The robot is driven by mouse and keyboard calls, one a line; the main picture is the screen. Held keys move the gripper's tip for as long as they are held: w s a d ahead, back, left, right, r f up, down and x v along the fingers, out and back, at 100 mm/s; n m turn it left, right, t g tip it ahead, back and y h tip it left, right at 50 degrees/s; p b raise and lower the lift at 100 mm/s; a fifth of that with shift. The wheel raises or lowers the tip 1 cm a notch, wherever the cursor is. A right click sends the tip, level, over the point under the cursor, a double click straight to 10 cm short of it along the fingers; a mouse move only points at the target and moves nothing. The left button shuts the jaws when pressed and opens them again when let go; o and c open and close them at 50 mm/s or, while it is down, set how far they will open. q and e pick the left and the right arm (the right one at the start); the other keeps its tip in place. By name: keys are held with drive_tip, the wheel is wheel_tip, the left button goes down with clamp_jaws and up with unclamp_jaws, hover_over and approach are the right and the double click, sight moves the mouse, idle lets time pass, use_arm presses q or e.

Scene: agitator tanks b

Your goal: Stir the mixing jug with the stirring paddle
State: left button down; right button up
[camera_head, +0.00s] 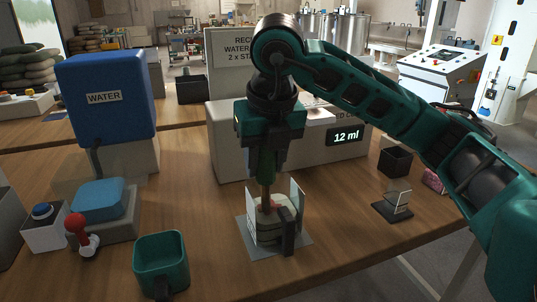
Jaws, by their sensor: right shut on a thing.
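My right gripper (267,148) points straight down near the middle of the table and is shut on the stirring paddle. The green handle of the stirring paddle (266,170) shows below the fingers, upright. Its brown shaft goes down into the mixing jug (268,231), a pale vessel with a dark handle at its front right. Some reddish content seems to show at the jug's mouth. The paddle's lower end is hidden in the jug. The jug stands between upright white panels (297,200) on a grey plate (291,249). My left gripper is not in view.
A teal cup (160,252) stands at the front left, near a red-knobbed lever (78,232) and a blue button box (43,229). A blue WATER tank (105,98) stands behind. A display box reading 12 ml (346,136) is behind my gripper. A black bin (395,162) and small stand (394,207) are at right.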

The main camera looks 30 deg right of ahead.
drive_tip(key=shift+s, duration=0.1)
drive_tip(key=shift+s+d+b, duration=0.3)
drive_tip(key=shift+s+d, duration=0.15)
drive_tip(key=shift+s, duration=0.3)
drive_tip(key=shift+w+d, duration=0.5)
drive_tip(key=shift+d, duration=0.25)
